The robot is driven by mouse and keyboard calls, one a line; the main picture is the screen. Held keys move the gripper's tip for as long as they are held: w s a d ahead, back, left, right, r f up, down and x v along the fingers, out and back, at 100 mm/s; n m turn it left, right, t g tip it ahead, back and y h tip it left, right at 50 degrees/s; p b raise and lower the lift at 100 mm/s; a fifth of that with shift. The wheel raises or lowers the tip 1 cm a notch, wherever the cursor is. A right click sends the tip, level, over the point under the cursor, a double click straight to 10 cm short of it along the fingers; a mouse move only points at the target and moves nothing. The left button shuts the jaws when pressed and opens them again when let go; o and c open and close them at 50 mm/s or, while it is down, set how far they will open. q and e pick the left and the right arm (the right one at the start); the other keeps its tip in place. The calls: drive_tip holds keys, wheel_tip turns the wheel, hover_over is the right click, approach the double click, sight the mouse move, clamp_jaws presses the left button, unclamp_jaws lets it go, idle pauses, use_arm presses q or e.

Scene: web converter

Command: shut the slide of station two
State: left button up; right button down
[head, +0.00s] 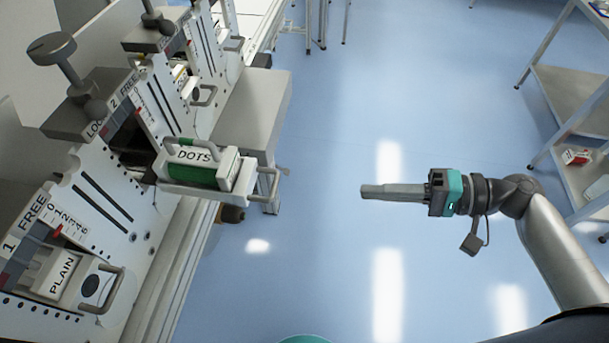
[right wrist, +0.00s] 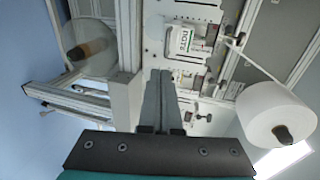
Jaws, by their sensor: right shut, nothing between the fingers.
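The slide of station two (head: 210,190) is pulled out toward the aisle and carries a cassette marked DOTS (head: 195,157) with a green part. A metal bar handle (head: 270,186) is at its outer end. In the right wrist view the DOTS cassette (right wrist: 182,39) shows ahead, beyond the fingertips. My right gripper (head: 364,191) is shut and empty, over the floor to the right of the handle and apart from it. Its shut fingers (right wrist: 162,74) also show in the right wrist view. My left gripper is not in view.
Station one, with a PLAIN cassette (head: 62,274), is at the lower left and looks pushed in. A grey box-like part (head: 252,108) stands beyond the slide. A shelf rack (head: 570,95) is at the right. White rolls (right wrist: 275,112) show in the wrist view. The floor between is clear.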

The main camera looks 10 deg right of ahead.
drive_tip(key=r+p+x, duration=0.1)
drive_tip(key=p+x, duration=0.1)
drive_tip(key=x, duration=1.2)
drive_tip(key=shift+s+a+r, duration=0.2)
drive_tip(key=shift+r, duration=0.05)
drive_tip(key=r+x, duration=0.1)
drive_tip(key=x, duration=0.5)
drive_tip(key=r+b+x, duration=0.1)
drive_tip(key=x, duration=0.5)
drive_tip(key=a+r+b+x, duration=0.1)
drive_tip(key=r+x, duration=0.1)
drive_tip(key=x, duration=0.5)
drive_tip(key=shift+r, duration=0.1)
drive_tip(key=shift+a+r, duration=0.15)
drive_tip(key=shift+a, duration=0.05)
drive_tip(key=shift+r, duration=0.1)
